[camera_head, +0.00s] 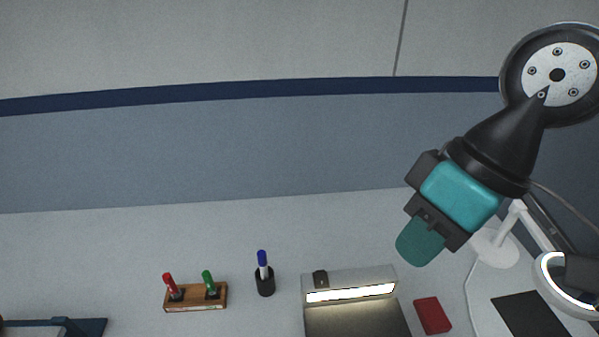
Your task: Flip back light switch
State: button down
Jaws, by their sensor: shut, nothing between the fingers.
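A small black switch (320,279) sits on the top left of a grey box-like light fixture (352,276) with a glowing white strip (351,292) along its front. Which way the switch is tipped is too small to tell. My gripper (420,243), with teal fingers, is shut and empty. It appears up and to the right of the switch in the picture, clear of the fixture. The lower part of the fixture is cut off by the frame's bottom edge.
A wooden holder (196,308) with red and green markers and a black cup (265,283) with a blue marker stand left. A red block (432,315) lies right of the fixture. A white lamp (497,247), ring light (567,282) and dark pad (531,315) are farther right.

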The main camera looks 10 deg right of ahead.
aim_at(321, 281)
jog(key=k, duration=1)
jog(key=u, duration=1.8)
jog(key=i, duration=1.3)
jog(key=z, duration=2.4)
